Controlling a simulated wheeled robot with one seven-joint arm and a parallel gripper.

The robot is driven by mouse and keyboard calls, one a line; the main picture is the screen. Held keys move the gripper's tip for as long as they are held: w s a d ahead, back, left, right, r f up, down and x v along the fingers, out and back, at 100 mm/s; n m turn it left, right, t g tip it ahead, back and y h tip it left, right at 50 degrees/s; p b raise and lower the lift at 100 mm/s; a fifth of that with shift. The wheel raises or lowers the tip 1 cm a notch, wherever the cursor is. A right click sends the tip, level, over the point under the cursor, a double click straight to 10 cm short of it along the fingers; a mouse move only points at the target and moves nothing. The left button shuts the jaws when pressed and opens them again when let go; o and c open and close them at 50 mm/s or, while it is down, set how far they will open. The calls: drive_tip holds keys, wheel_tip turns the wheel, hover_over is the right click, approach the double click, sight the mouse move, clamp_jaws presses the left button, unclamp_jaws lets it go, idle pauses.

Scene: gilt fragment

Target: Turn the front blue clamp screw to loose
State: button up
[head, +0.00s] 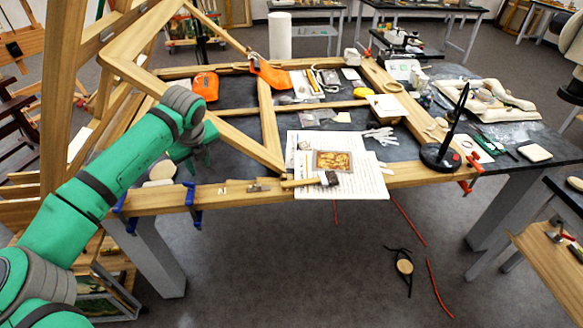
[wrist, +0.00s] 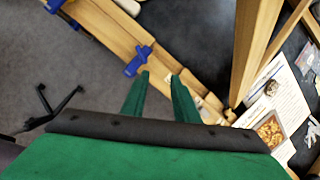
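Two blue clamps grip the front rail of the wooden frame in the head view: one (head: 193,203) along the rail and one (head: 122,208) at its left corner. I cannot tell which is the front clamp of the task. In the wrist view a blue clamp (wrist: 138,60) sits on the rail just beyond my left fingertip, and another blue clamp (wrist: 54,5) is at the upper left edge. My gripper (wrist: 160,77) is open and empty, its two green fingers apart over the rail. Contact with the clamp is not clear.
The wooden frame rests on a dark-topped table (head: 500,190). A diagonal wooden bar (head: 235,143) slopes down towards the rail.

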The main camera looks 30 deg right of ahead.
drive_tip(key=s+d+f+n+h, duration=0.1)
drive_tip(key=s+d+f+h, duration=0.1)
drive_tip(key=d, duration=0.6)
drive_tip(key=s+d+f+n+h, duration=0.1)
drive_tip(key=s+d+f+h, duration=0.1)
drive_tip(key=d, duration=0.6)
drive_tip(key=s+d+f+n+t+h, duration=0.1)
drive_tip(key=d+h, duration=0.3)
drive_tip(key=d, duration=0.4)
drive_tip(key=shift+s+d+f+n+h, duration=0.15)
drive_tip(key=shift+s+f+n+h, duration=0.25)
drive_tip(key=shift+f+n, duration=0.3)
drive_tip(key=shift+s+d+n+h, duration=0.3)
drive_tip(key=shift+s+d, duration=0.2)
drive_tip(key=shift+d, duration=0.35)
